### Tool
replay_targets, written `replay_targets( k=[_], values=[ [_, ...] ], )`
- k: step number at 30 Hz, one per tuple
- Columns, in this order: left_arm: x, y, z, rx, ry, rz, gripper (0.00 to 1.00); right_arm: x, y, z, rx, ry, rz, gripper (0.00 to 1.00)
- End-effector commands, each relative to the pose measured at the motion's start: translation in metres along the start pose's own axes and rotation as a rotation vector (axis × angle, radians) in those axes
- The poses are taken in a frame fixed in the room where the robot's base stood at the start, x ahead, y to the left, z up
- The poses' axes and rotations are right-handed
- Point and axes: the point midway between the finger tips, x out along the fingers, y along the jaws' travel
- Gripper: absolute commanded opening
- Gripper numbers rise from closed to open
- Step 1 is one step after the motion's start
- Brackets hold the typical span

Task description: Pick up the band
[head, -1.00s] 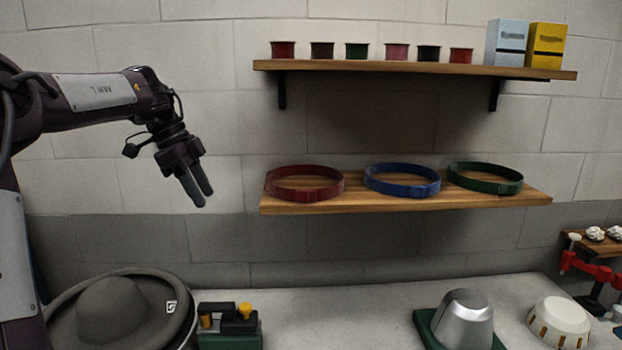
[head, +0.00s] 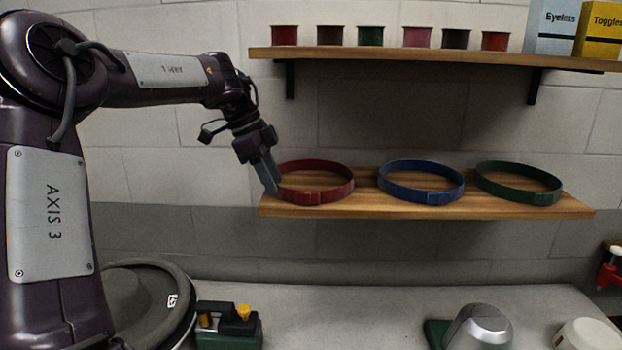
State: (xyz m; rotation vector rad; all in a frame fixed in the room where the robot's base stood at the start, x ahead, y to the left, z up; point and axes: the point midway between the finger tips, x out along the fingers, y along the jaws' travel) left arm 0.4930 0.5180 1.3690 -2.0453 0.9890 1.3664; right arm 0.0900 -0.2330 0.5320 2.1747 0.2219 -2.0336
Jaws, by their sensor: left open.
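Three bands lie on the lower wooden shelf (head: 420,211): a red band (head: 318,197) at the left, a blue band (head: 425,195) in the middle and a green band (head: 520,194) at the right. My left gripper (head: 269,182) is open and points down at the left end of the shelf, with its fingertips at the left edge of the red band. I cannot tell whether a finger touches the band or is in front of it. My right gripper is not in view.
An upper shelf (head: 400,54) holds several small spools, a light blue box (head: 551,28) and a yellow box (head: 598,30). The bench middle is clear.

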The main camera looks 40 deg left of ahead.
Motion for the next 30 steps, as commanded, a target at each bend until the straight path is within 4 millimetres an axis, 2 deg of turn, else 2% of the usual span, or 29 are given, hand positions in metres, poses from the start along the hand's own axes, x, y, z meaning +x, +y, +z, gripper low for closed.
replay_targets(
  k=[5, 10, 12, 15, 24, 30],
  values=[
    [0.005, 0.001, -0.018, 0.001, 0.0, 0.002, 0.41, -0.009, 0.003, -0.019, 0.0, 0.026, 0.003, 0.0],
    [0.017, 0.001, -0.047, 0.002, -0.001, 0.004, 0.41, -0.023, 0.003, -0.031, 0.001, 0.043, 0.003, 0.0],
    [0.032, 0.001, -0.043, -0.002, -0.002, 0.005, 0.41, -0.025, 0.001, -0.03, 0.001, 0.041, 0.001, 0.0],
    [0.042, 0.001, -0.043, -0.001, -0.001, 0.002, 0.41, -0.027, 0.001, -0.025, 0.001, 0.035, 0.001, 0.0],
    [0.048, 0.001, -0.042, 0.0, 0.0, 0.0, 0.41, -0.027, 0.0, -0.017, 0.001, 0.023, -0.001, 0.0],
    [0.048, 0.001, -0.042, 0.0, 0.0, 0.0, 0.15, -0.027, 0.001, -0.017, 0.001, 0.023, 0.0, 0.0]
  ],
)
